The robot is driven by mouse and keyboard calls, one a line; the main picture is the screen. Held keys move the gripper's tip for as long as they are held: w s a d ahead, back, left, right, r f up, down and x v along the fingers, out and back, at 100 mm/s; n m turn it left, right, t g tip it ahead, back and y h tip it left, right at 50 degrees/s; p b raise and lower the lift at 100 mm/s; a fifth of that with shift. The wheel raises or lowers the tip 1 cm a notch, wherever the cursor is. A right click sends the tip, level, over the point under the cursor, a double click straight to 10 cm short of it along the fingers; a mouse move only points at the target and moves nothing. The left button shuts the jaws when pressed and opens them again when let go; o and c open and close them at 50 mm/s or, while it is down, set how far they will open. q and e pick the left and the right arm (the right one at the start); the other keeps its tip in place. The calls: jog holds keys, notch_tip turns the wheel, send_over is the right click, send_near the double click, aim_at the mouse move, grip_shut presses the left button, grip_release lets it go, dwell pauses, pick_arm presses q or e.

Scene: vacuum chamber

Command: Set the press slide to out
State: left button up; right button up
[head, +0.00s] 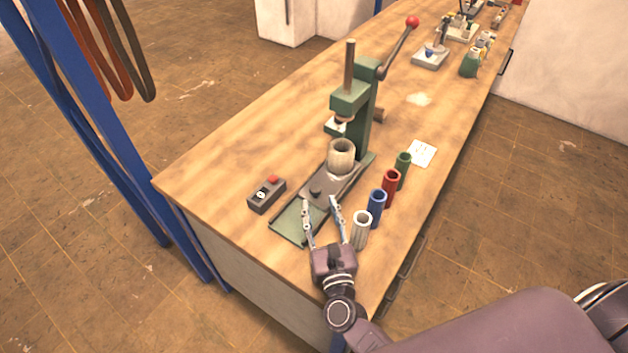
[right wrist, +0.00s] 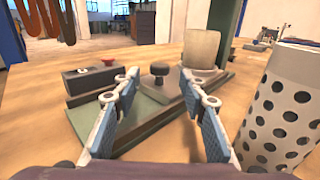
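The green arbor press (head: 360,115) stands on the workbench, its red-knobbed lever raised to the right. The press slide (head: 327,186) is a grey plate on the press base, with a dark round knob (head: 315,191) that also shows in the right wrist view (right wrist: 159,74). A pale cup (head: 341,158) stands on the slide behind the knob. The near end of the green base (head: 291,224) is bare. My right gripper (head: 322,203) is open and empty above the near end of the base, with the knob ahead between its fingers in the right wrist view. My left gripper is not seen.
A grey control box (head: 266,195) with a red button sits left of the press. White, blue, red and green tubes (head: 376,208) stand in a row close on the right. A paper (head: 421,153) lies beyond.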

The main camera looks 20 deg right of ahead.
aim_at(317, 193)
jog(key=w, duration=0.2)
jog(key=w+p, duration=0.1)
jog(key=w, duration=0.1)
jog(key=shift+d+r, duration=0.25)
jog(key=shift+w+d+f, duration=0.1)
jog(key=shift+w+f, duration=0.15)
jog(key=shift+w, duration=0.95)
jog(key=shift+c, duration=1)
jog(key=c, duration=0.5)
grip_shut()
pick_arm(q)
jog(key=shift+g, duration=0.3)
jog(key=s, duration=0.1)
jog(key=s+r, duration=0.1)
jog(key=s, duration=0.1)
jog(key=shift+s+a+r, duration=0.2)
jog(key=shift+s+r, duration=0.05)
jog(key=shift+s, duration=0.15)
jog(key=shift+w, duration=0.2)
